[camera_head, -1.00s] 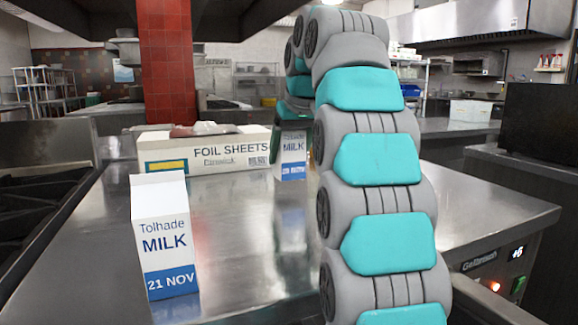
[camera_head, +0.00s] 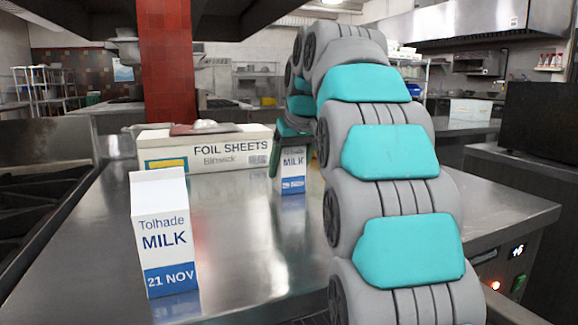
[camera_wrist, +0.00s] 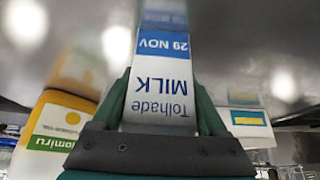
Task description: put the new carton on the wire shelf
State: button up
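A milk carton marked 29 NOV (camera_head: 292,172) stands upright at the counter's far middle, right of the foil box; I cannot tell whether its base touches the steel. My gripper (camera_wrist: 160,95) has a dark green finger on each side of this carton and appears shut on it. The carton fills the middle of the wrist view (camera_wrist: 160,75), upside down. A second milk carton, marked 21 NOV (camera_head: 164,235), stands upright at the counter's near left, apart from my gripper. A wire shelf unit (camera_head: 45,90) stands far off at the back left.
A long FOIL SHEETS box (camera_head: 215,152) lies at the counter's far edge with small items on top. The wrist view shows a yellow carton (camera_wrist: 65,125) beside my gripper. A stove (camera_head: 40,190) adjoins at left. The counter's middle (camera_head: 240,260) is clear.

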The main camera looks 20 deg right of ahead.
jog(key=o, duration=0.3)
jog(key=shift+o, duration=0.2)
jog(key=shift+r, duration=0.2)
